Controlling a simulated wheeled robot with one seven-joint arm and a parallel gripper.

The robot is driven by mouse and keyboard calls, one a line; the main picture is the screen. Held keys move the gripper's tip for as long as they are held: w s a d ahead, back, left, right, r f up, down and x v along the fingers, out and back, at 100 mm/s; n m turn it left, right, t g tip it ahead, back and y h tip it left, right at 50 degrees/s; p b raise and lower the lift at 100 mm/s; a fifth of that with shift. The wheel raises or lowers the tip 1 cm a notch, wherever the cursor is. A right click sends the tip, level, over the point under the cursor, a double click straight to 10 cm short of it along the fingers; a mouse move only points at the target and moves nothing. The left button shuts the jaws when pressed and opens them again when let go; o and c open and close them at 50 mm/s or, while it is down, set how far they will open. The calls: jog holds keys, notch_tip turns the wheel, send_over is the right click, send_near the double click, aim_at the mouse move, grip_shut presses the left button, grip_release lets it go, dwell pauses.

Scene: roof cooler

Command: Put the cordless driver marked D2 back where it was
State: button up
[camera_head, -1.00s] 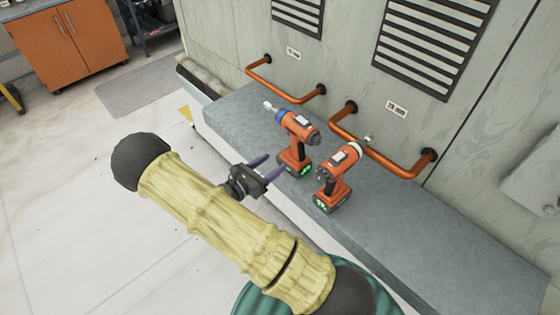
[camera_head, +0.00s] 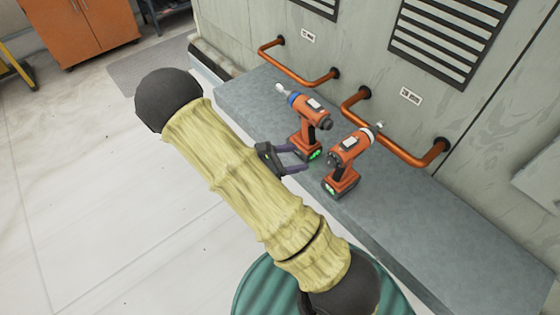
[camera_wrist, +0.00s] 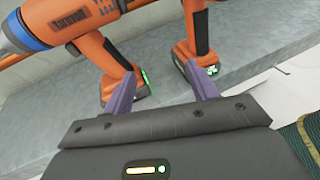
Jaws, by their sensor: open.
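Two orange cordless drivers stand upright on the grey ledge. The driver with the blue collar (camera_head: 309,112) is on the left; it also shows in the wrist view (camera_wrist: 75,30). The driver with the white collar (camera_head: 350,149) is on the right, and its handle shows in the wrist view (camera_wrist: 184,38). I cannot read a D2 mark on either. My gripper (camera_head: 303,158) is open and empty, low at the ledge's front side near both battery bases. In the wrist view one finger overlaps the blue-collared driver's base and the other the white-collared driver's; contact cannot be told.
The grey ledge (camera_head: 440,230) is clear to the right of the drivers. Copper pipe handles (camera_head: 405,150) stick out from the wall behind, under small labels (camera_head: 410,96) and vents (camera_head: 450,40). An orange cabinet (camera_head: 80,35) stands far left.

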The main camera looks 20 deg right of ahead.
jog(key=s+a+r+m+g+y, duration=0.3)
jog(key=s+m+y, duration=0.5)
jog(key=m+y, duration=0.1)
jog(key=a+r+m+t+y, duration=0.4)
jog(key=r+m+t+y, duration=0.1)
jog(key=r+m, duration=0.3)
jog(key=shift+s+r+m+y, duration=0.15)
jog(key=shift+s+m+y, duration=0.3)
jog(key=shift+m, duration=0.25)
